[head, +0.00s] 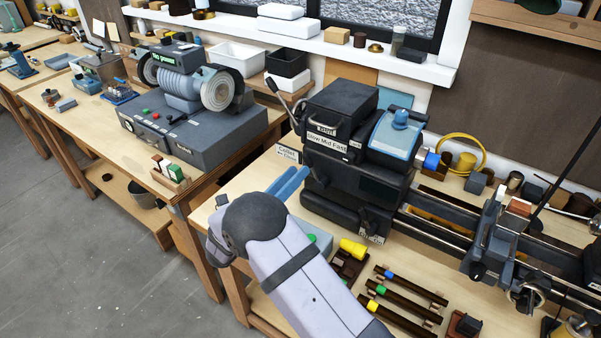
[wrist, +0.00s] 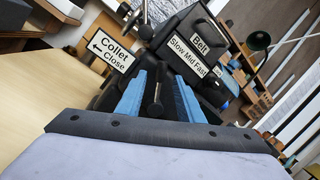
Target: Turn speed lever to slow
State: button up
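The headstock (head: 358,150) is a dark block on the bench, with a "Slow Mid Fast" label (head: 326,143) on its front; the label also shows in the wrist view (wrist: 187,56). My gripper (head: 288,184) is at the headstock's lower left, its two blue fingers pointing at it. In the wrist view the fingers (wrist: 158,98) are apart. A dark lever with a rounded end (wrist: 156,106), seemingly the speed lever, shows between them, with gaps visible at its sides. I cannot tell which speed it points to. In the head view I cannot make out this lever.
A second dark lever with a knob (head: 272,84) rises left of the headstock, by a "Collet Close" sign (head: 287,153). A grey grinder (head: 190,95) stands on the left bench. Rods with coloured bands (head: 405,300) lie in front of the headstock. The lathe bed runs right.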

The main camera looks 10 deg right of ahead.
jog(key=b+v, duration=0.1)
jog(key=v, duration=0.2)
jog(key=shift+s+a, duration=0.15)
jog(key=shift+s, duration=0.05)
dwell(0.3)
jog(key=s+d+f+m+g+y, duration=0.2)
jog(key=s+d+f+m+g, duration=0.1)
jog(key=s+d+m+g, duration=0.5)
jog(key=s+d+f+m+g+y, duration=0.3)
jog(key=s+d+m+g, duration=0.2)
jog(key=s+d+m, duration=0.3)
jog(key=s+a+f+m+y, duration=0.4)
jog(key=s+a+m+y, duration=0.5)
jog(key=m, duration=0.7)
jog(key=s+y, duration=0.1)
jog(key=s, duration=0.2)
jog(key=shift+s+a+f+y, duration=0.25)
jog(key=shift+s+a+y, duration=0.05)
jog(key=shift+y, duration=0.1)
